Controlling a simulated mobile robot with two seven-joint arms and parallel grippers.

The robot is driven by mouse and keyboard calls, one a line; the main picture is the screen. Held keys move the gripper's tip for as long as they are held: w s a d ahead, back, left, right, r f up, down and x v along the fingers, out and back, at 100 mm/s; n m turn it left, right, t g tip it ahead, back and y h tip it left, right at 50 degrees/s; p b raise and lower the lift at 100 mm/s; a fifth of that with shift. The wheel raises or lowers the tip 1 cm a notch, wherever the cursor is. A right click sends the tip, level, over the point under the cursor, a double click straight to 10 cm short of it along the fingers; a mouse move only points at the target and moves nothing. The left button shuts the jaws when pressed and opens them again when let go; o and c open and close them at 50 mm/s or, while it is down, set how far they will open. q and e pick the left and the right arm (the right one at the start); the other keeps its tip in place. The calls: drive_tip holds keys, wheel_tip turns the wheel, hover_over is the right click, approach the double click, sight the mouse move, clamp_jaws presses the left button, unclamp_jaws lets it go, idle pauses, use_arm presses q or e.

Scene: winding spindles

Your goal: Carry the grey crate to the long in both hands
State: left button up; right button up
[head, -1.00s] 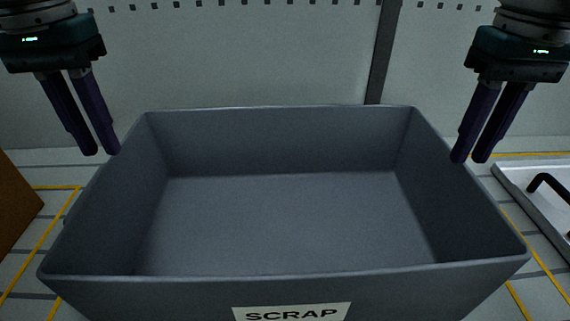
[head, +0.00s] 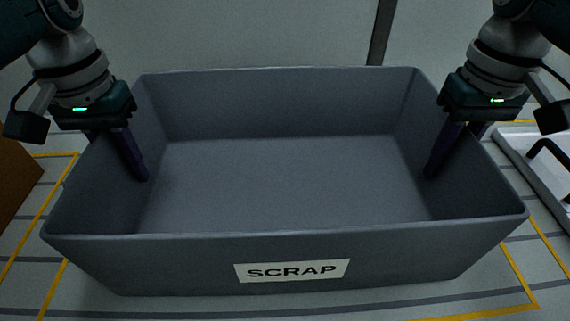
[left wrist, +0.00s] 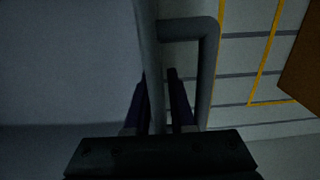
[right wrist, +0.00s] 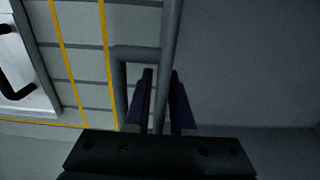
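The grey crate (head: 170,260) with a SCRAP label (head: 292,271) stands upright and empty in front of me. Each short side has a grey bar handle, seen in the left wrist view (left wrist: 207,75) and the right wrist view (right wrist: 121,85). My left gripper (head: 130,175) straddles the left wall, one finger inside and one between wall and handle. My right gripper (head: 445,165) straddles the right wall the same way. Both look open, with some gap at the wall. The outer fingers are mostly hidden in the head view.
A brown box (head: 15,185) stands left of the crate. A pale tray with a black handle (head: 548,150) lies to the right. Yellow lines mark the grey-striped surface, which is clear in front of the crate. A pale wall stands behind.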

use_arm(q)
clamp_jaws()
use_arm(e)
clamp_jaws()
use_arm(q)
drive_tip(key=shift+r, duration=0.1)
use_arm(e)
drive_tip(key=shift+r, duration=0.1)
idle(0.9)
